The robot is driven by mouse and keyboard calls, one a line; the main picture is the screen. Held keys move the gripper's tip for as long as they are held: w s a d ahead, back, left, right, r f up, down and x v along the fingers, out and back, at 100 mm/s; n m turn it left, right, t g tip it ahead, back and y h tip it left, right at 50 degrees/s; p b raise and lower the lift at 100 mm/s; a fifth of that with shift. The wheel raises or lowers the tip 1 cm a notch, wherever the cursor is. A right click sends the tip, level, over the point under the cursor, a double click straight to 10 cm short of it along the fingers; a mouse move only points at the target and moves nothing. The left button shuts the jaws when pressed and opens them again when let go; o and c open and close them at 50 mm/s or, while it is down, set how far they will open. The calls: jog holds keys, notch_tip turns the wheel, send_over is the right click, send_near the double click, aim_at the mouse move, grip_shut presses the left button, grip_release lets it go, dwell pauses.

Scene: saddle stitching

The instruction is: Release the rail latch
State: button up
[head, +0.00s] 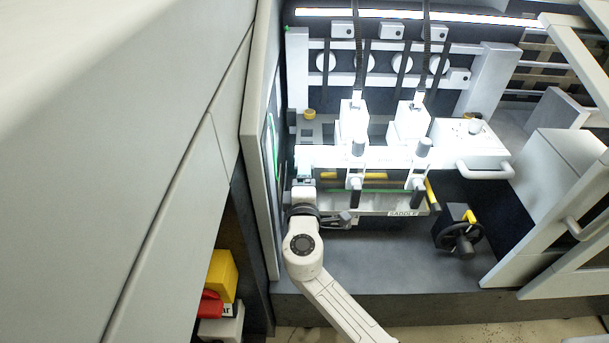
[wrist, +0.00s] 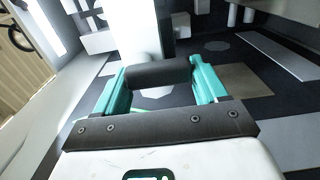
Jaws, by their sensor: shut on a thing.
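My gripper (head: 305,172) is at the left end of the white saddle rail (head: 385,154) in the head view. In the wrist view its teal fingers (wrist: 157,84) are shut on a dark grey cylindrical grip (wrist: 158,73), which lies crosswise between them. The grip looks like the rail latch's handle, but its mounting is hidden. In the head view my gripper and wrist cover that spot. A plate marked SADDLE (head: 403,213) is on the front below the rail.
Two white stitching heads (head: 352,122) stand over the rail. A yellow rod (head: 432,194) and black handwheel (head: 459,237) are to the right. An open panel edge (head: 262,150) stands close left of my arm. A guard with a handle (head: 573,228) is at the right.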

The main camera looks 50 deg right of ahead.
jog(key=shift+f, duration=0.1)
jog(key=o, duration=1)
jog(key=shift+c, duration=0.2)
jog(key=v, duration=1.1)
